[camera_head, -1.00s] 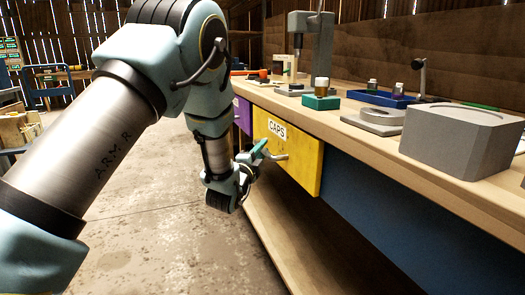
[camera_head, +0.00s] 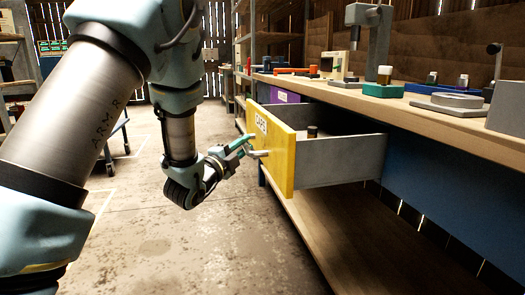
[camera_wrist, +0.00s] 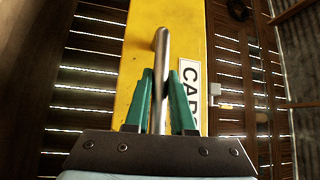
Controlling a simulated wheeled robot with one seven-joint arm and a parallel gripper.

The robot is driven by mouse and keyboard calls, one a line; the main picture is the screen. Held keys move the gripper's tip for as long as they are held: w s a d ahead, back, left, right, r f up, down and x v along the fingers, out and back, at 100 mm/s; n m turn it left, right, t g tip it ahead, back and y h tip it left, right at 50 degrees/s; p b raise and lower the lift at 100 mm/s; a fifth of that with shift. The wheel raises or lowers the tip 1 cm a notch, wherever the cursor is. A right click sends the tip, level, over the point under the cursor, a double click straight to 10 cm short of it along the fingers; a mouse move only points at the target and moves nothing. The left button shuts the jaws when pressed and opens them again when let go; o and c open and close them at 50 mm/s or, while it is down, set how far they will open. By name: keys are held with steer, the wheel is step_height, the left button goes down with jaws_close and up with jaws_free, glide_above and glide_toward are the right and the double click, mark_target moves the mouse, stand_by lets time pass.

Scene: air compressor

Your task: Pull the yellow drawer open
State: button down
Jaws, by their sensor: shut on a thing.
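The yellow drawer (camera_head: 275,157) under the workbench stands well out from the bench, with its grey side wall (camera_head: 340,160) showing. Its front carries a white CAPS label (camera_head: 261,123). A small dark-topped item (camera_head: 312,132) is inside it; the rest of the inside is mostly hidden. My gripper (camera_head: 248,151) is at the drawer's front, shut on the metal handle (camera_head: 260,154). In the wrist view, the green fingers (camera_wrist: 166,100) stand on both sides of the handle bar (camera_wrist: 160,62), with the yellow front behind.
A purple drawer (camera_head: 288,96) is closed beyond the yellow one. The workbench top (camera_head: 340,95) holds a drill-press-like stand (camera_head: 375,45), a green block (camera_head: 383,90) and a grey ring part (camera_head: 456,101). A lower wooden shelf (camera_head: 350,230) runs below. The concrete floor at left is open.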

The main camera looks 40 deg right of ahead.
steer(key=w+a+b, duration=0.1)
steer(key=w+a, duration=0.1)
steer(key=a, duration=0.4)
steer(key=shift+w, duration=0.15)
steer(key=shift+f, duration=0.1)
steer(key=c, duration=0.8)
jaws_free()
steer(key=shift+o, duration=0.2)
steer(key=v, duration=1)
steer(key=shift+a+p, duration=0.35)
steer(key=shift+a, duration=0.05)
